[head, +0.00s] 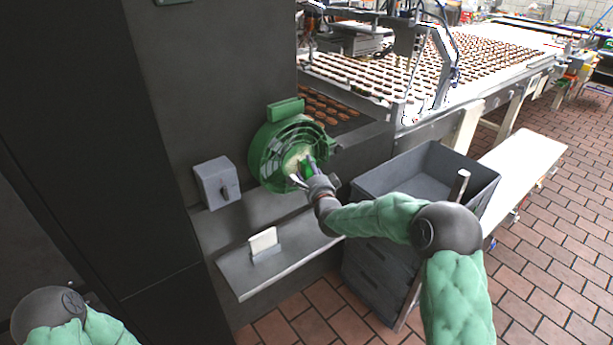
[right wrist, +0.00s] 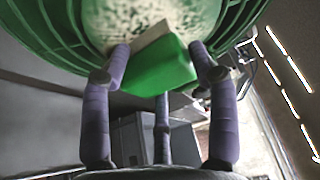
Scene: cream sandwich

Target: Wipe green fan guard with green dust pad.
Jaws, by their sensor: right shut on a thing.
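The green fan guard (head: 268,158) is a round ribbed cage fixed on the dark wall in the middle of the head view. Its pale, speckled hub (right wrist: 158,16) and green ribs (right wrist: 50,38) fill the top of the right wrist view. My right gripper (head: 306,174) is at the front of the guard, shut on the green dust pad (right wrist: 155,68). The pad is a green block with a pale layer, close against the hub; whether it touches cannot be told. In the head view the fingers partly hide the pad. My left gripper is out of view; only part of my left arm shows.
A grey shelf (head: 240,283) below the guard holds a white block in a stand (head: 263,241). A grey switch box (head: 217,183) is left of the guard. Grey crates (head: 375,270) stand at right. A conveyor with biscuits (head: 480,62) lies behind.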

